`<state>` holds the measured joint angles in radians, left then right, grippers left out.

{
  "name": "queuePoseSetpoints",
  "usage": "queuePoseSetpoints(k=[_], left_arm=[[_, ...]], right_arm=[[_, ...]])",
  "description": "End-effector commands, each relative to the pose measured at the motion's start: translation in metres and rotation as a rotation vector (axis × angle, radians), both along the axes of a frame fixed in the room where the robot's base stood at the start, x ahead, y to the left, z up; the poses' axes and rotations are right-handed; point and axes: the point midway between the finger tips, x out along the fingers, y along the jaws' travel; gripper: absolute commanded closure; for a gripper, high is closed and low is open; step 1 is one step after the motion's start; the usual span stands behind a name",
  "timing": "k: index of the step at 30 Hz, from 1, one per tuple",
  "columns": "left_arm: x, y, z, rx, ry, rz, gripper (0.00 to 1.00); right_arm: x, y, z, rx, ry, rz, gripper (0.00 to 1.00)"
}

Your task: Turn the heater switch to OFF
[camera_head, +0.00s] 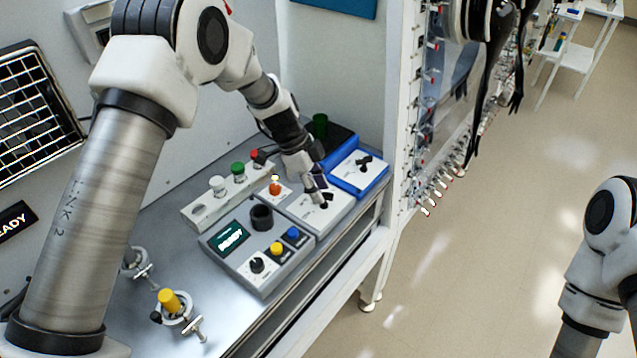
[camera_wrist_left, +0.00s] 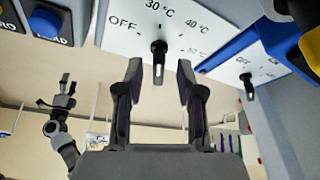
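A white dial panel (camera_wrist_left: 205,25) in the left wrist view reads OFF, 30 °C, 40 °C and a blurred higher mark. Its black knob (camera_wrist_left: 159,50) has a white stripe at its lower end in the picture. My left gripper (camera_wrist_left: 159,70) is open, one finger on each side of the knob, with gaps on both sides. In the head view my left gripper (camera_head: 324,196) is low over this panel (camera_head: 308,213) and partly hides it. A second, similar panel (camera_head: 345,168) in a blue frame has its own black knob (camera_head: 365,162). My right gripper (camera_wrist_left: 66,88) is small in the wrist view.
A grey control box (camera_head: 228,255) with a READY display, a yellow button (camera_head: 277,249) and a blue button (camera_head: 294,232) stands beside the white panel. Behind are a strip with several buttons (camera_head: 218,185) and a green cylinder (camera_head: 320,126). The bench's front edge is close by.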

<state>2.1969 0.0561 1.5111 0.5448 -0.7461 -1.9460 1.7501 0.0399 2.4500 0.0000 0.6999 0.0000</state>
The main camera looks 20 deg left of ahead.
Motion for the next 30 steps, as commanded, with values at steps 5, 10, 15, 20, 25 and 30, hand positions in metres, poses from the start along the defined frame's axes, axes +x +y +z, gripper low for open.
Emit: queuePoseSetpoints(k=[5, 10, 15, 20, 25, 30], left_arm=[[0.000, -0.002, -0.003, 0.000, -0.001, -0.001, 0.62], [0.000, -0.001, -0.003, 0.000, -0.001, 0.000, 0.94], [0.000, -0.001, -0.004, 0.000, 0.001, 0.000, 1.00], [-0.001, -0.001, -0.009, 0.001, 0.000, 0.040, 1.00], [-0.004, -0.002, -0.015, 0.003, 0.000, 0.222, 1.00], [-0.006, -0.003, -0.011, 0.003, 0.003, 0.400, 1.00]], right_arm=[[0.000, 0.000, 0.000, 0.000, 0.000, 0.000, 0.28], [0.000, 0.000, 0.000, 0.000, 0.000, 0.000, 0.28], [0.000, 0.000, 0.000, 0.000, 0.000, 0.000, 0.28], [0.000, 0.000, -0.013, 0.000, 0.000, 0.000, 0.28], [0.000, 0.000, -0.049, 0.000, 0.000, 0.000, 0.28], [0.000, 0.000, -0.069, 0.000, 0.000, 0.000, 0.28]])
